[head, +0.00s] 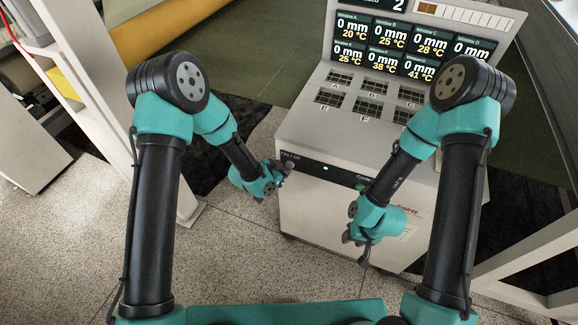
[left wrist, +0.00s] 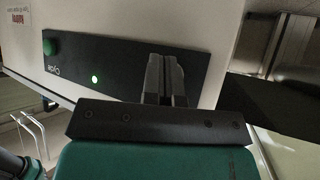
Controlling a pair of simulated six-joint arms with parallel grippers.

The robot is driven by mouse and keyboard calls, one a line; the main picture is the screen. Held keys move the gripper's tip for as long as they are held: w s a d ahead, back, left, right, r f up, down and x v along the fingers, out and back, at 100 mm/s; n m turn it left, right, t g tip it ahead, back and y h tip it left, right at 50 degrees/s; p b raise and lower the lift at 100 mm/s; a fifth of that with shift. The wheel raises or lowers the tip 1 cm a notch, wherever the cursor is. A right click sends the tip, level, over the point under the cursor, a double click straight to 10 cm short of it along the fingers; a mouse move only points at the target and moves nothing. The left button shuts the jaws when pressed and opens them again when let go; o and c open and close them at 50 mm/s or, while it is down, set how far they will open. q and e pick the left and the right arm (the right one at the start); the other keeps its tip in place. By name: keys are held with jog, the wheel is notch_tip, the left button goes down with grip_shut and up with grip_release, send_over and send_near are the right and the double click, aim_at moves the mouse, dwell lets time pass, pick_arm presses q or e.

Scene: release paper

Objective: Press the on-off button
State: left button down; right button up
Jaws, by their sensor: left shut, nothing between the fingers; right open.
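A white machine (head: 335,205) stands in front of me with a black control strip (head: 308,163) along its front edge. The strip carries a small lit green light (head: 325,168) and a green round button (head: 361,186). In the left wrist view the strip (left wrist: 125,72) shows the green button (left wrist: 48,47) and the lit light (left wrist: 95,79). My left gripper (head: 285,167) is shut and empty, with its fingertips (left wrist: 166,66) over the strip's end away from the green button. Any button behind the fingers is hidden; contact cannot be told. My right gripper (head: 357,248) is open and empty, in front of the machine.
The machine's top has a display (head: 405,45) with several readouts and several labelled dark grid panels (head: 372,88). A white frame post (head: 100,90) stands left of my left arm. Speckled floor (head: 240,255) lies open in front of the machine.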

pick_arm(q)
jog(key=shift+w+d, duration=0.1)
jog(key=shift+w, duration=0.1)
jog(key=shift+w+d, duration=0.1)
jog(key=shift+w, duration=0.1)
jog(key=shift+s, duration=0.1)
dwell(0.3)
jog(key=shift+s+a, duration=0.2)
jog(key=shift+s, duration=0.2)
jog(key=s, duration=0.1)
jog(key=s+a, duration=0.1)
jog(key=s, duration=0.1)
jog(key=s+a, duration=0.1)
jog(key=s, duration=0.1)
jog(key=shift+s+a, duration=0.1)
jog(key=shift+a, duration=0.15)
dwell(0.5)
